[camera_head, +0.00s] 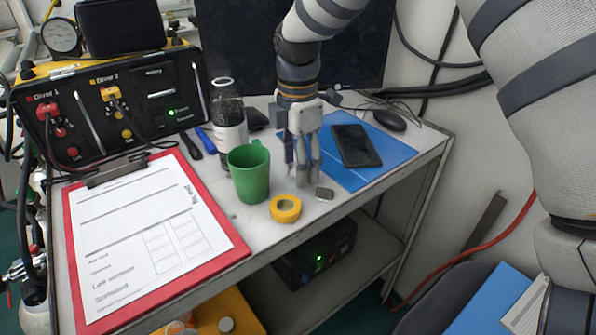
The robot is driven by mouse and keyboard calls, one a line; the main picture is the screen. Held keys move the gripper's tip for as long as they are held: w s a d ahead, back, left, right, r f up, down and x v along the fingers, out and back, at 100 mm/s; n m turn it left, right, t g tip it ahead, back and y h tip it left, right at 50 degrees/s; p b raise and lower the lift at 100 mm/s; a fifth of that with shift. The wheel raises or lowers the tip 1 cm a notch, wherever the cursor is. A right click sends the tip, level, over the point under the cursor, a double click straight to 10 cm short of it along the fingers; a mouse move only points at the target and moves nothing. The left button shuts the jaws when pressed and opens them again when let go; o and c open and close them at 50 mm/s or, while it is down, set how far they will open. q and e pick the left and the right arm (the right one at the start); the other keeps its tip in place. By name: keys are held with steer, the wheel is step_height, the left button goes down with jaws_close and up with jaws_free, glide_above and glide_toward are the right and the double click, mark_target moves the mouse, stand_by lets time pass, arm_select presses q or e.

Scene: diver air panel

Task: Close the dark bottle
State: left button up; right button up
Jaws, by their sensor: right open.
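The dark bottle (229,120) stands upright on the table behind the green cup, with a pale label around its lower part. A pale ring shows at its top; I cannot make out a separate cap on it. My right gripper (303,178) points down at the table, to the right of the bottle and apart from it. Its fingers are open and I see nothing held between them. My left gripper is not in view.
A green cup (249,174) and a yellow tape roll (285,208) stand near the front edge. A red clipboard (237,250) lies at left before the diver panel (110,110). A phone (356,146) lies on a blue folder (385,176). A monitor (235,45) stands behind.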

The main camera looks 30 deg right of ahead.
steer(key=shift+f, duration=0.3)
steer(key=shift+c, duration=0.5)
steer(key=c, duration=0.7)
